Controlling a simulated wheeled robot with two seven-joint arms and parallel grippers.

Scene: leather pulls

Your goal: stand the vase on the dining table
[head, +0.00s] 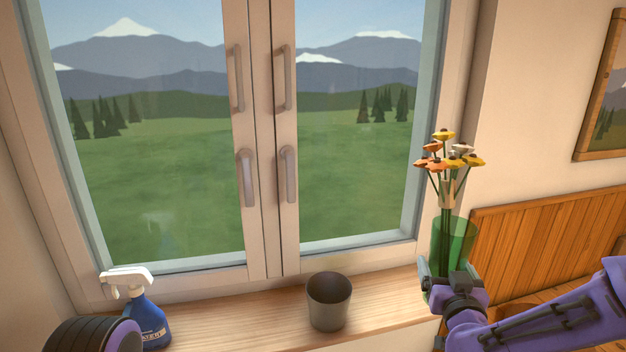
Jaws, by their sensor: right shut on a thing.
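The vase (455,238) is green, see-through glass with several yellow and orange flowers (448,160) in it. It stands upright in the grip of my right gripper (440,277), at the right end of the window sill. The gripper is shut on its lower part and hides its base, so I cannot tell whether it touches the sill. My left gripper is not in view. I cannot make out the dining table for certain.
A dark grey pot (329,302) stands on the wooden sill (250,322). A blue spray bottle (146,318) with a white head stands at the sill's left. The closed window is behind. Wood panelling (560,232) and a framed picture (604,95) are at the right.

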